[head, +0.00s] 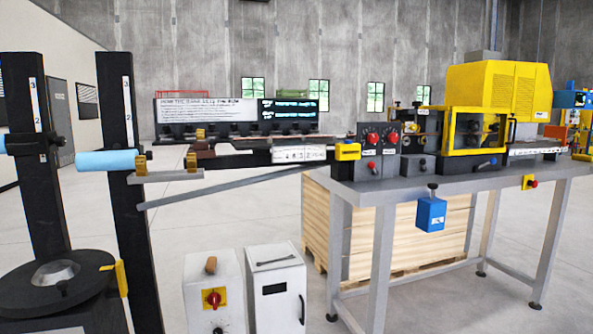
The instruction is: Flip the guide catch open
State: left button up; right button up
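No part labelled as the guide catch can be made out. A yellow block (347,151) sits at the left end of the machine table, beside the grey control boxes. A small yellow piece (141,165) stands at the left end of a narrow rail (165,176), close to a light blue roller (105,160). Brass-coloured rollers (191,161) sit further along this rail. I cannot tell which of these is the catch, or whether it is open or shut. Neither of my grippers shows in the head view.
A grey machine table (450,181) stands at the right with a yellow-covered machine (497,92). Two black posts (135,230) and a black round reel base (55,285) stand at the left. Two white cabinets (276,290) stand in front. The floor at the lower right is clear.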

aim_at(212, 142)
jog(key=i+j+u, duration=0.25)
jog(key=i+u, duration=0.25)
jog(key=i, duration=0.2)
jog(key=i+l+z, duration=0.55)
jog(key=i+z, duration=0.15)
jog(key=i+l+z, duration=0.1)
jog(key=i+z, duration=0.25)
jog(key=i, duration=0.1)
